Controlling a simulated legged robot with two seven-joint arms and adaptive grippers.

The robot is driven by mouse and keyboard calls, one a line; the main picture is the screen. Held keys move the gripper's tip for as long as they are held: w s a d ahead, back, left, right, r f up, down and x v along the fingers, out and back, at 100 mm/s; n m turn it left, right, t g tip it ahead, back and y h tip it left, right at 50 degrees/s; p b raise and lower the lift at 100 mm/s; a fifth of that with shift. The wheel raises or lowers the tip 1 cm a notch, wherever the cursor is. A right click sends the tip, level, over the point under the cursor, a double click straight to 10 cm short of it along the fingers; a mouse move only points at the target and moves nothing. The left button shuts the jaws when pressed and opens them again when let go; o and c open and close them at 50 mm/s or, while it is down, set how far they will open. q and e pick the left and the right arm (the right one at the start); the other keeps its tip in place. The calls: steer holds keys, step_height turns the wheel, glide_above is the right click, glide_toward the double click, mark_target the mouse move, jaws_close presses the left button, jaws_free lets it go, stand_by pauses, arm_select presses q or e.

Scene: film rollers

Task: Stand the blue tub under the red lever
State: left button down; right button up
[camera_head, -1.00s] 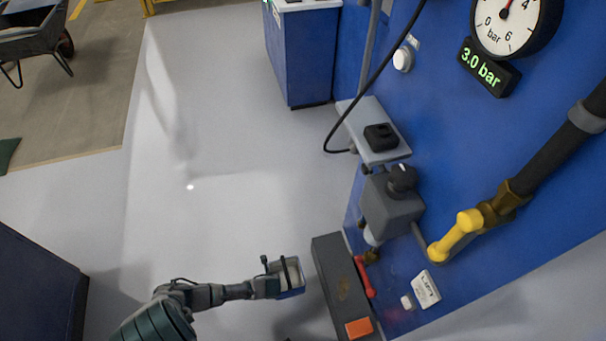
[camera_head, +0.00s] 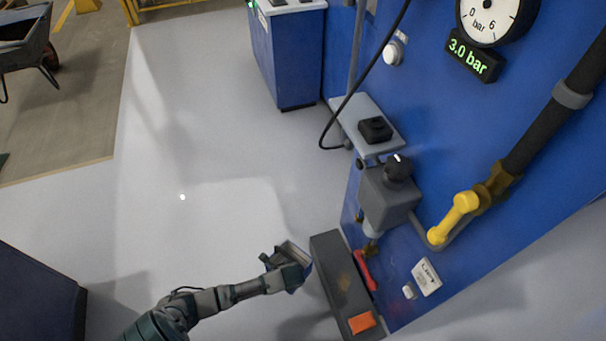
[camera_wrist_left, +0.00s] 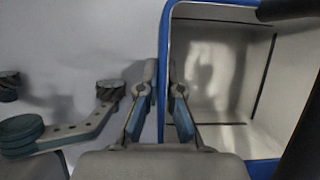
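The blue tub, blue outside and pale inside, is held at my left gripper (camera_head: 285,262). In the head view the tub (camera_head: 297,252) is mostly hidden by the gripper. In the left wrist view the tub (camera_wrist_left: 225,75) looks empty, and its near wall lies between the two fingers of the gripper (camera_wrist_left: 161,95). The red lever (camera_head: 365,271) is on the blue machine, right of the tub, below a grey box with a spout (camera_head: 371,247). A gap shows between tub and lever. My right gripper is not seen.
A dark grey ledge (camera_head: 337,277) runs in front of the lever, with an orange block (camera_head: 362,322) at its near end. A yellow-handled lever (camera_head: 454,218), a grey shelf (camera_head: 362,118) and a hanging black cable are on the machine.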

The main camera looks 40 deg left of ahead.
arm_select(q)
steer(key=w+d+r+n+g+h, duration=0.1)
steer(key=w+d+r+n, duration=0.2)
steer(key=r, duration=0.8)
steer(key=w+d+r+n+g+h, duration=0.1)
steer(key=w+d+r+n+h, duration=0.1)
steer(key=d+r+n, duration=0.5)
steer(key=w+d+r+n+g+h, duration=0.1)
steer(key=w+d+r+n, duration=0.3)
steer(key=r, duration=1.2)
steer(key=d+n+g, duration=0.1)
steer(key=n, duration=0.2)
steer(key=shift+r, duration=0.35)
steer(key=shift+a, duration=0.2)
